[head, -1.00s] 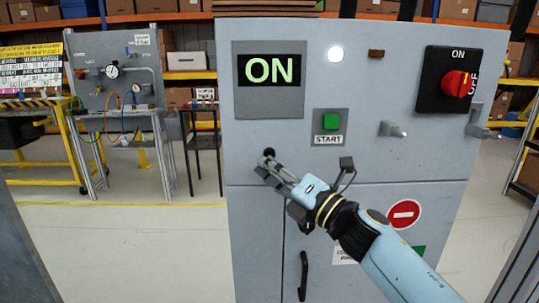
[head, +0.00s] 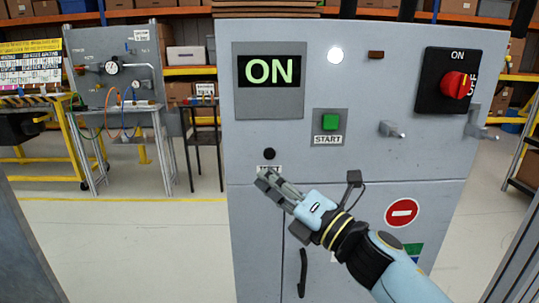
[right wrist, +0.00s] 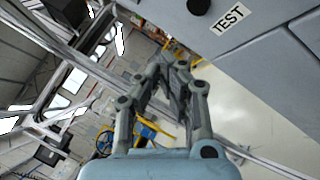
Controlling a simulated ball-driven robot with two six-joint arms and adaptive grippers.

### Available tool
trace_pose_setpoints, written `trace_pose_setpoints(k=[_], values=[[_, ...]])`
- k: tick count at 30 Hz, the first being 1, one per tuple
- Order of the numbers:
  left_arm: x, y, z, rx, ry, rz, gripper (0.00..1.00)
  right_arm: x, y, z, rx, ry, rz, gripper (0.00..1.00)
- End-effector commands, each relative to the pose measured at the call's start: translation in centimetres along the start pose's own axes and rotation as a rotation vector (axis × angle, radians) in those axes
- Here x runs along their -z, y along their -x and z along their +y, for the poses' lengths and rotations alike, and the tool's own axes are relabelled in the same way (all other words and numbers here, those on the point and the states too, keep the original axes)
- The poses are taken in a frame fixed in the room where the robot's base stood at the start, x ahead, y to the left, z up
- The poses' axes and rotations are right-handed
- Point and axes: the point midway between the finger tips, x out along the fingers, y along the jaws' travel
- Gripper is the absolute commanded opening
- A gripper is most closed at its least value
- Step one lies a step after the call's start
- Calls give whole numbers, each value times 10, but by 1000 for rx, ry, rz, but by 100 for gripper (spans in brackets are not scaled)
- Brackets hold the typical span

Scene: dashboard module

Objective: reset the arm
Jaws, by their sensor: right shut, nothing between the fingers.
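My right arm reaches in from the lower right in the head view. Its gripper (head: 266,178) is shut and empty, in front of the grey cabinet (head: 400,152), just below a black round button (head: 269,153) and partly over the label under it. In the right wrist view the fingers of the gripper (right wrist: 172,62) come together with nothing between them. That view also shows the black button (right wrist: 198,6) and its TEST label (right wrist: 231,18) at the top, apart from the fingers. My left gripper is not in view.
The cabinet has a lit ON display (head: 269,71), a green START button (head: 330,121), a red rotary switch (head: 457,85), a lit white lamp (head: 336,54) and protruding grey pegs (head: 391,129). A black handle (head: 302,273) is below.

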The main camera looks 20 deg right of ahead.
Motion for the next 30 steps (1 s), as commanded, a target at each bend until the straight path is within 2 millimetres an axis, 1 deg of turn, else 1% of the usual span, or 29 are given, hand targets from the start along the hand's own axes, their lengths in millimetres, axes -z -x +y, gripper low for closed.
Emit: trace_pose_setpoints(k=[9, 11, 14, 16, 17, 18, 20, 21, 23, 24, 26, 27, 29, 30], values=[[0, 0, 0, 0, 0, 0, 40, 0, 0, 0, 0, 0, 0, 0], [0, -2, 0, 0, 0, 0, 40, 4, 3, -4, 7, -3, 3, 0], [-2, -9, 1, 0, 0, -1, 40, 21, 20, -26, 44, -22, 21, 0], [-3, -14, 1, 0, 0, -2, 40, 41, 38, -56, 101, -73, 36, 0], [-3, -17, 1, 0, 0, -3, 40, 50, 49, -73, 135, -109, 35, 0], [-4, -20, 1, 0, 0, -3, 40, 64, 65, -97, 188, -171, 29, 0], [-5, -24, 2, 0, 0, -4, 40, 83, 92, -136, 281, -283, 6, 0], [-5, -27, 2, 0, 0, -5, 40, 95, 112, -160, 346, -363, -15, 0], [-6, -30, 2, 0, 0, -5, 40, 114, 145, -195, 445, -484, -57, 0], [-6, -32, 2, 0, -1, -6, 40, 126, 167, -216, 512, -564, -90, 0], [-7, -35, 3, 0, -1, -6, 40, 144, 204, -246, 614, -682, -147, 0], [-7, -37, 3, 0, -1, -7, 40, 157, 230, -265, 682, -758, -189, 0], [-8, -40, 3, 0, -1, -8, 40, 176, 270, -289, 784, -868, -259, 0], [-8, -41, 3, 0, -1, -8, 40, 189, 298, -303, 852, -940, -312, 0]])
